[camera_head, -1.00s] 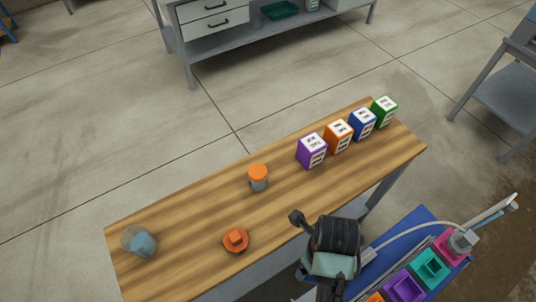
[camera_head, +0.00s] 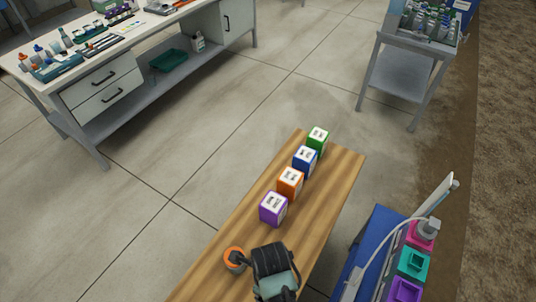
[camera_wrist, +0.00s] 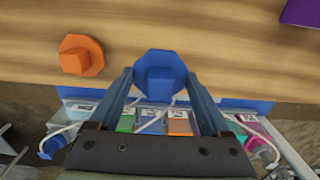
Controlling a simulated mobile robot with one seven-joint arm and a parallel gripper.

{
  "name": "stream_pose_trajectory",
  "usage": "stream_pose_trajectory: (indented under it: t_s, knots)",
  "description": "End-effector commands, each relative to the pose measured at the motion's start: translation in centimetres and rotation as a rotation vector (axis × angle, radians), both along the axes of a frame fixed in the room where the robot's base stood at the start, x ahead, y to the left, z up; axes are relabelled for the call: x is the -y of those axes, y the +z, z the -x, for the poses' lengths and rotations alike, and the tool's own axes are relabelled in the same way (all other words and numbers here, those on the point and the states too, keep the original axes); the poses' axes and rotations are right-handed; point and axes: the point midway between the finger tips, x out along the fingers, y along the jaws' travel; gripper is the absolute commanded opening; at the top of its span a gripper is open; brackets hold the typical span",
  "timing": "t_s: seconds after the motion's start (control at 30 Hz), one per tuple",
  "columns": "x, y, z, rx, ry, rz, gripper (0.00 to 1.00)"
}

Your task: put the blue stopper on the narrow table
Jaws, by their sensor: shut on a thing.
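The blue stopper (camera_wrist: 160,75) is between the two fingertips of my gripper (camera_wrist: 160,84) in the wrist view, and the fingers are shut on it. It has an eight-sided flange and a block-shaped knob. In that view it overlaps the near edge of the narrow wooden table (camera_wrist: 215,45); I cannot tell its height above the top. In the head view my gripper (camera_head: 240,262) is over the lower part of the narrow table (camera_head: 322,200), and the stopper is hidden there.
An orange stopper (camera_wrist: 82,55) lies on the table, left of the blue one. Purple (camera_head: 272,209), orange (camera_head: 290,183), blue (camera_head: 305,161) and green (camera_head: 317,140) labelled blocks line the table's left edge. An orange-topped thing (camera_head: 232,256) is beside my gripper. A blue-edged rack (camera_head: 372,240) stands right.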

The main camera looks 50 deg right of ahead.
Motion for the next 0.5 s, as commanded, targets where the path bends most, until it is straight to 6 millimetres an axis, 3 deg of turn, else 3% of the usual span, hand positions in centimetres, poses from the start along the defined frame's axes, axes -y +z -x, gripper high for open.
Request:
stream_pose_trajectory:
  t_s: [0.27,0.5]
  knots:
    - [0.0,-3.6,0.0,-0.001,0.000,0.000,0.28]
    - [0.0,-4.1,0.0,0.001,0.000,0.001,0.28]
